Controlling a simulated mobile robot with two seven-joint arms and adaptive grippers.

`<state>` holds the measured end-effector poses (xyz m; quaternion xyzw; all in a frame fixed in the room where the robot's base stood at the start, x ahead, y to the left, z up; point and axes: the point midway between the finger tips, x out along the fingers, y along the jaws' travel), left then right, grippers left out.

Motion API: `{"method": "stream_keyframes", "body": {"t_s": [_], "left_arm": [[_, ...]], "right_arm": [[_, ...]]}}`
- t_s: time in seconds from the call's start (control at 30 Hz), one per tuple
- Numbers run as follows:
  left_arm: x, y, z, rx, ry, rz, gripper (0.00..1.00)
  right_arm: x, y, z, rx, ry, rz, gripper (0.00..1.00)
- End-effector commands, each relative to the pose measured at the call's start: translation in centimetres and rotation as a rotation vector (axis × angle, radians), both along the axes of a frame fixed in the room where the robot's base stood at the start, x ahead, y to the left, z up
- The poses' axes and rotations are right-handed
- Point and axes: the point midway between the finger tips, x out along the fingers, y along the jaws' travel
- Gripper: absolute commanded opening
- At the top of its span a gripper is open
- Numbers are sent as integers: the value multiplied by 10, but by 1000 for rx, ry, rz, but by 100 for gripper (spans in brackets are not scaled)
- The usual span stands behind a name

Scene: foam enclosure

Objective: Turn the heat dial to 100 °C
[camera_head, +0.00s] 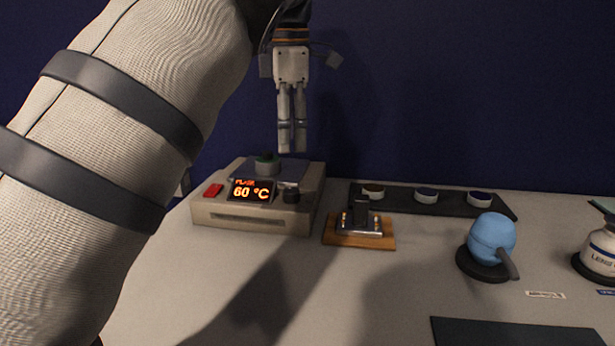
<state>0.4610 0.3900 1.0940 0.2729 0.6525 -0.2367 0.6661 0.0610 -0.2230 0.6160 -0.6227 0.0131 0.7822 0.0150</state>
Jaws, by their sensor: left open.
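A beige hot plate box (258,209) stands at the back left of the table. Its lit orange display (251,191) reads 60 °C. A dark round heat dial (291,195) sits on its front, right of the display, and a red switch (213,190) sits to the left. A small dark container with a greenish rim (267,164) rests on the top plate. My left gripper (292,150) hangs pointing down above the back right of the box, apart from it and from the dial. It is open and empty. My right gripper is not in view.
A wooden block with a metal fixture (359,237) stands close right of the box. A blue bulb blower (492,240) and a white bottle (600,251) stand right.

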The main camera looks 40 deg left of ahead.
Motion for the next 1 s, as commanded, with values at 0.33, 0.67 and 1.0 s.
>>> {"method": "stream_keyframes", "body": {"t_s": [0.33, 0.67, 1.0], "left_arm": [[1, 3, -81, 1, -2, 0, 47], [4, 4, -105, 2, -3, -1, 47], [4, 4, -105, 1, -2, -2, 0]], "right_arm": [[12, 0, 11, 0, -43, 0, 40], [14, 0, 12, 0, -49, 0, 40], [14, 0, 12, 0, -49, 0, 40]]}}
